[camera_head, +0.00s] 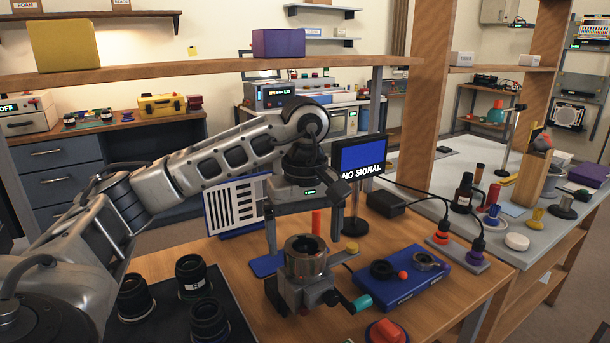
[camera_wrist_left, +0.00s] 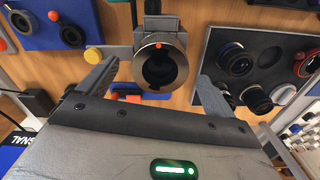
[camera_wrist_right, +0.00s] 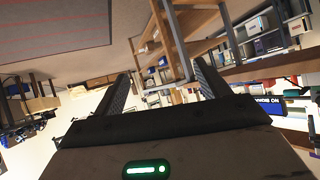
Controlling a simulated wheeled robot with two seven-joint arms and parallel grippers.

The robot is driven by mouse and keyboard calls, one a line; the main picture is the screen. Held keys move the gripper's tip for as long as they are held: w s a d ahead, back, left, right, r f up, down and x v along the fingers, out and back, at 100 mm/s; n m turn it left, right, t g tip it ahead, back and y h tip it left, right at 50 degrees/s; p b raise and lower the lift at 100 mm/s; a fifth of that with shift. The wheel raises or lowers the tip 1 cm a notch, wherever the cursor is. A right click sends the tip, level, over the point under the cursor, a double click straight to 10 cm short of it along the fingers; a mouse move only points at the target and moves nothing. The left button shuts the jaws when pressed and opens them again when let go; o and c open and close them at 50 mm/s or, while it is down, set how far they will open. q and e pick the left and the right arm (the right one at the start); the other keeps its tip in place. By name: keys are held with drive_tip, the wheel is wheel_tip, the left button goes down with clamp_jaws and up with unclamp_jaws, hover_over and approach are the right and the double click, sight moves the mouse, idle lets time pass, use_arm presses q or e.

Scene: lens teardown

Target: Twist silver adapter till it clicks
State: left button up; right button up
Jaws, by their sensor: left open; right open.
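The silver adapter (camera_head: 305,245) is a metallic ring with a dark open bore, on top of a grey vise-like fixture (camera_head: 308,283) on the wooden bench. In the left wrist view the silver adapter (camera_wrist_left: 160,44) faces me, with an orange dot on its rim. My left gripper (camera_head: 304,238) points down above it, open, with a finger on either side. In the left wrist view both fingers of the left gripper (camera_wrist_left: 157,75) stand apart from the ring. My right gripper (camera_wrist_right: 161,72) is open and empty, away from the bench; it is not visible in the head view.
Several black lenses stand on a dark mat (camera_head: 152,330) to the left. A blue tray (camera_head: 395,292) with a black ring, orange ball and silver ring lies to the right. A screen (camera_head: 362,160) reading NO SIGNAL stands behind. A red knob (camera_head: 386,332) is at the front edge.

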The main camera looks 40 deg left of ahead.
sight(305, 252)
use_arm(q)
wheel_tip(305, 252, up, 12)
drive_tip(key=p, duration=0.5)
drive_tip(key=shift+r, duration=0.25)
use_arm(e)
drive_tip(key=shift+d+r+n, duration=0.15)
drive_tip(key=shift+d+r, duration=0.1)
drive_tip(key=shift+r, duration=0.25)
drive_tip(key=shift+d+r+n, duration=0.15)
drive_tip(key=shift+d+r, duration=0.05)
drive_tip(key=shift+r, duration=0.3)
